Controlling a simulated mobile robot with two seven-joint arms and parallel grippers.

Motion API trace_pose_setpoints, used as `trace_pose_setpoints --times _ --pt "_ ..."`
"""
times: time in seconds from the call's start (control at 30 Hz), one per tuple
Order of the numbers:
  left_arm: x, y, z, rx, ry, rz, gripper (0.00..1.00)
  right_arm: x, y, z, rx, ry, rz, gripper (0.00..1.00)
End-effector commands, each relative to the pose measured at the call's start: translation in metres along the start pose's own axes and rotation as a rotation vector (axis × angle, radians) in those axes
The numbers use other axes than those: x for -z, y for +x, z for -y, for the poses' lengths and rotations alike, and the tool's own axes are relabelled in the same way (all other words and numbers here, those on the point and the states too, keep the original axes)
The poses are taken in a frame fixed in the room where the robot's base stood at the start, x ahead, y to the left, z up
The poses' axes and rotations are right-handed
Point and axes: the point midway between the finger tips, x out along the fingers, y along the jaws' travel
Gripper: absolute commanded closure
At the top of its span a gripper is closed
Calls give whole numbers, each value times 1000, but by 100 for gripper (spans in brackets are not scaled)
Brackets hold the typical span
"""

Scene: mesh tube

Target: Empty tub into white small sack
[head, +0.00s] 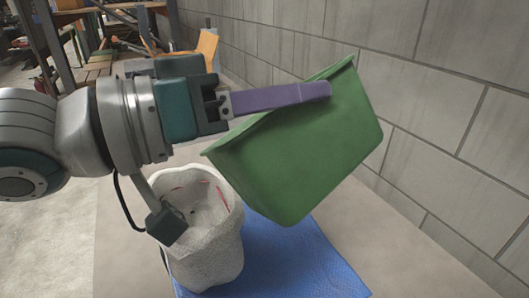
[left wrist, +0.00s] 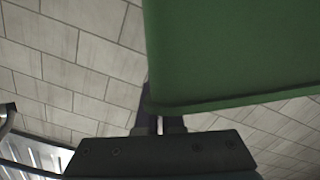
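A green tub (head: 305,150) hangs in the air in the head view, tilted with its open side toward the upper left. My left gripper (head: 318,94) has purple fingers and is shut on the tub's wall near the rim. The tub's green wall (left wrist: 235,50) also fills the upper right of the left wrist view. The white small sack (head: 208,255) stands open below and left of the tub. Some reddish marks or pieces show inside it, too small to make out. The inside of the tub is hidden. My right gripper is not in view.
A grey block wall (head: 450,75) runs close along the right side. Shelving (head: 50,40) and an orange object (head: 207,48) stand at the back left. The floor at front left is clear.

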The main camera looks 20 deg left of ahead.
Motion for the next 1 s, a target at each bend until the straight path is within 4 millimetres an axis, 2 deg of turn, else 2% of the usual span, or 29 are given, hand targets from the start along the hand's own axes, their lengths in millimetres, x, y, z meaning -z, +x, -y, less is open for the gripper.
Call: trace_pose_setpoints --times 0.8,1.0 --pt "20 -10 4 -43 -105 -68 100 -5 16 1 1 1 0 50" --pt "17 -12 9 -53 -132 -84 100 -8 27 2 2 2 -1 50"
